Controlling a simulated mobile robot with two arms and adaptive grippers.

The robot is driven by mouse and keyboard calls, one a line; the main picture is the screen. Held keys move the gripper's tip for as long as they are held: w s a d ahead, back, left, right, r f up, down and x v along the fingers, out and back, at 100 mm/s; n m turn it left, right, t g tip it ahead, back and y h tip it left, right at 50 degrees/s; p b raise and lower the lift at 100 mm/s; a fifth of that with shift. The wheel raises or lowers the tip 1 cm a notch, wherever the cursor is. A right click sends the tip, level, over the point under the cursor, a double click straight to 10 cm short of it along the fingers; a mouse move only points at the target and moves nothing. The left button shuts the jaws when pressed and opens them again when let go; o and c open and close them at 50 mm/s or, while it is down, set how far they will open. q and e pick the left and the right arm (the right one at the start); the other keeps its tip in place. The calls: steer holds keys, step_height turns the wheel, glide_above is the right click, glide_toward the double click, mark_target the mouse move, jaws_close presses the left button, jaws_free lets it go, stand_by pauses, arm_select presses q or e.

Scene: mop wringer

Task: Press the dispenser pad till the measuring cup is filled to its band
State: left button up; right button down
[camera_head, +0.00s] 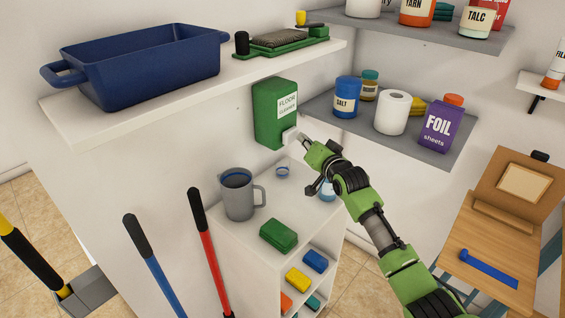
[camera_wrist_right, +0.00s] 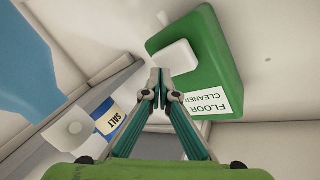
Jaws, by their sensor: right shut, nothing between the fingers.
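The green floor cleaner dispenser (camera_head: 274,112) is on the wall above the white cabinet. Its white pad (camera_head: 289,136) is at the lower front. My right gripper (camera_head: 302,142) is shut and empty, with its tips right at the pad; I cannot tell whether they touch. In the right wrist view the shut fingertips (camera_wrist_right: 160,72) lie just by the edge of the white pad (camera_wrist_right: 177,54) on the dispenser (camera_wrist_right: 205,75). The grey measuring cup (camera_head: 239,200) stands upright on the cabinet, left of and below the dispenser. A blue ring shows inside its mouth; its fill level is unclear. My left gripper is not in view.
A green block (camera_head: 278,235) and a small blue-rimmed round item (camera_head: 282,171) lie on the cabinet top (camera_head: 225,232). Right of the dispenser, a grey shelf (camera_head: 325,113) holds a salt tin (camera_head: 346,100), a paper roll and a foil box. A shelf with a blue tub (camera_head: 145,68) is above.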

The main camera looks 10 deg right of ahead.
steer(key=shift+w+a, duration=0.3)
stand_by(0.6)
steer(key=shift+p, duration=0.35)
steer(key=shift+w+a, duration=0.35)
steer(key=shift+w, duration=0.15)
stand_by(1.2)
steer(key=shift+s+d+p, duration=0.4)
steer(key=shift+s+d, duration=0.1)
steer(key=shift+s, duration=0.15)
steer(key=shift+s+d+r+p, duration=0.1)
steer(key=shift+s+d+p, duration=0.15)
steer(key=shift+p, duration=0.1)
steer(key=s+d+p, duration=0.2)
steer(key=s, duration=0.1)
steer(key=shift+s+d, duration=0.25)
steer(key=shift+d, duration=0.05)
